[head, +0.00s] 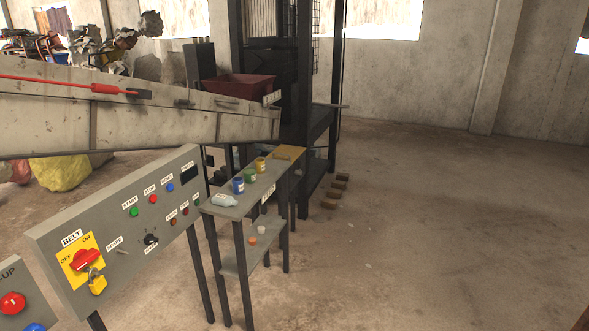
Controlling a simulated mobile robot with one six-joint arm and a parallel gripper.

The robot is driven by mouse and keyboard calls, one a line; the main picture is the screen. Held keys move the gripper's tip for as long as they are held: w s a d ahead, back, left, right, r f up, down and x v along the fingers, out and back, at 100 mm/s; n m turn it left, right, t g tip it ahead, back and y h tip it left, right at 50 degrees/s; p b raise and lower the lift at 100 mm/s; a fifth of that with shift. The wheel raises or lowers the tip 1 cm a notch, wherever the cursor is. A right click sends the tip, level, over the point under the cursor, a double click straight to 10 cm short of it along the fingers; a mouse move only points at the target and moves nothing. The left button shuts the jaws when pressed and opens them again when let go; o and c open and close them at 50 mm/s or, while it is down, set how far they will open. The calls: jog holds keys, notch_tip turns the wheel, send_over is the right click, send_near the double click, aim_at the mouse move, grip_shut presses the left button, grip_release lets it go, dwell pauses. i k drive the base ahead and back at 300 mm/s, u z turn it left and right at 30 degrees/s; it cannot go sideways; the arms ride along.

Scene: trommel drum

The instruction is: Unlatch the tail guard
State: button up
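No part that I can surely name as the tail guard or its latch shows. A long grey conveyor frame (150,122) runs across the left, its narrow end near the picture's middle. A dark slot or handle (226,102) and a small white label (271,97) are on that end. My gripper is not in view.
A grey control panel (115,222) stands in front, with a red BELT switch (86,259) and a yellow padlock (97,281) hanging below it. Dark posts (322,150) stand behind. The floor (430,220) at right is clear.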

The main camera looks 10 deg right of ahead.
aim_at(299, 172)
jog(key=z, duration=3.85)
jog(key=i, duration=0.1)
jog(key=u, duration=2.45)
jog(key=i, duration=2.35)
